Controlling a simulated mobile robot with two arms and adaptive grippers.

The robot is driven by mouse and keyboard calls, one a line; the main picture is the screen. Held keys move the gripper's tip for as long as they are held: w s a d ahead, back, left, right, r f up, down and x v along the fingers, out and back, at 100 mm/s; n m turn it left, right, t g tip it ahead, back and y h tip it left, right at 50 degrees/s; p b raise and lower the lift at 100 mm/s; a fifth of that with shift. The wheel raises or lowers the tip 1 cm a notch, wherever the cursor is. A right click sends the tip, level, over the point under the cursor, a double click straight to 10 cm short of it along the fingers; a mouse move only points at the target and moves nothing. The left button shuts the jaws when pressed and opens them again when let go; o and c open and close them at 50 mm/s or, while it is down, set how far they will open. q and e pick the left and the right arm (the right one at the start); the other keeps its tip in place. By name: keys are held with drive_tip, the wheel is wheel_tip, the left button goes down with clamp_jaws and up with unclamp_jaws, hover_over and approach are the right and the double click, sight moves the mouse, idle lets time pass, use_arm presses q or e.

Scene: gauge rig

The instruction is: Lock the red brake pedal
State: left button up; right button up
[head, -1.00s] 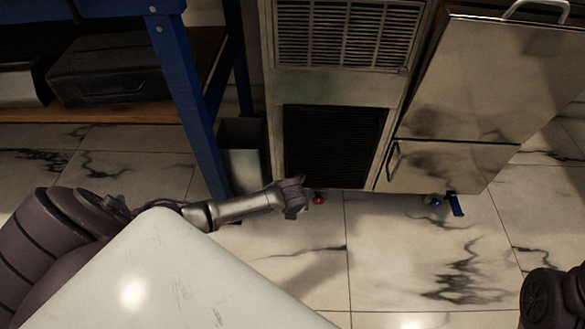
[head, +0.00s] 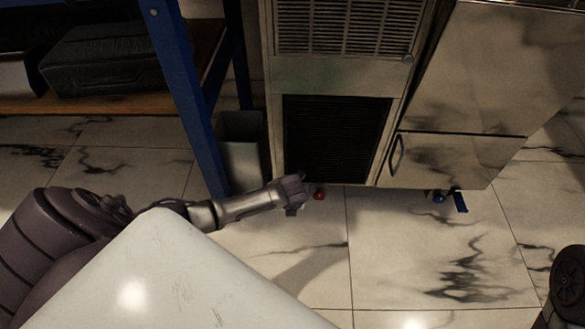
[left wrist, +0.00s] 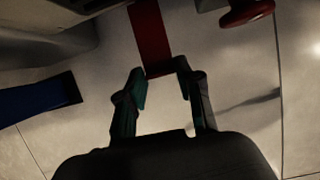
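The red brake pedal (left wrist: 151,36) is a flat red bar at the top of the left wrist view. Its free end lies near and between the tips of my left gripper (left wrist: 160,76). The two fingers are apart, and I cannot tell whether either touches the pedal. In the head view my left gripper (head: 298,200) is low at the foot of the metal machine, just left of a red round part (head: 319,193). The pedal is hidden behind the gripper there. A red round part also shows in the left wrist view (left wrist: 246,12). My right gripper is out of view.
A blue pedal (head: 460,201) and blue round part (head: 438,197) show under the machine (head: 455,165) at right. A grey bin (head: 242,160) and a blue table leg (head: 190,100) stand left of my gripper. The marble floor (head: 400,250) in front is clear.

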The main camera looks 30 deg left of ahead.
use_arm(q)
clamp_jaws()
